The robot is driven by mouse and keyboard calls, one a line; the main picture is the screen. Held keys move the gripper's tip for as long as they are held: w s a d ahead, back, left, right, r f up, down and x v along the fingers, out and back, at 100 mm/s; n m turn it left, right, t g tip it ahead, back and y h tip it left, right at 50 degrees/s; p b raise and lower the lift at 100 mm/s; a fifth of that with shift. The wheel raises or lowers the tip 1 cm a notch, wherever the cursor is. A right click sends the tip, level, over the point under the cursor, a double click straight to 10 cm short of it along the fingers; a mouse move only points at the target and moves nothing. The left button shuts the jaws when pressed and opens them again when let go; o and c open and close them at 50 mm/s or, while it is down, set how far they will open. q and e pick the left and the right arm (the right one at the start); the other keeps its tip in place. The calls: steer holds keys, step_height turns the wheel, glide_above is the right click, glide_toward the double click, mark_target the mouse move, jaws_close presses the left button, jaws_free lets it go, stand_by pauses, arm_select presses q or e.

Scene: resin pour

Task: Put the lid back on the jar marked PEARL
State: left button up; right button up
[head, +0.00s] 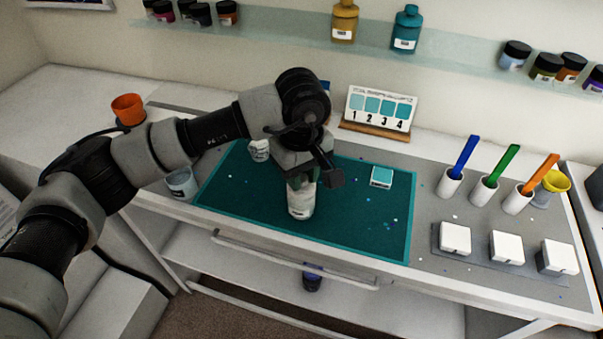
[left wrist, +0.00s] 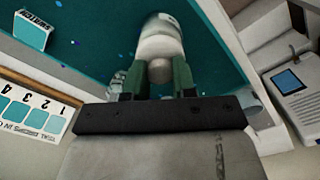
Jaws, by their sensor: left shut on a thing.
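My left gripper (head: 301,181) points down over the teal mat (head: 345,225). In the left wrist view its green fingers (left wrist: 158,78) are shut on a pale round knob, which looks like the top of a lid (left wrist: 160,71). A white jar-like body (left wrist: 160,43) shows directly beyond the knob; it also shows below the fingers in the head view (head: 301,204). I cannot tell whether lid and body are joined, and no PEARL marking is readable. My right gripper is not in view.
A pale labelled container (head: 259,151) and a clear cup (head: 181,184) stand to the left. A small teal-topped box (head: 382,177) lies on the mat. Cups with coloured sticks (head: 487,188) and white blocks (head: 455,238) stand at right. A numbered colour card (head: 380,107) stands behind.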

arm_select(q)
steer(key=shift+b, duration=0.45)
stand_by(0.6)
steer(key=o, duration=1.5)
steer(key=shift+r+p, duration=1.2)
steer(key=shift+r, duration=2.3)
jaws_close()
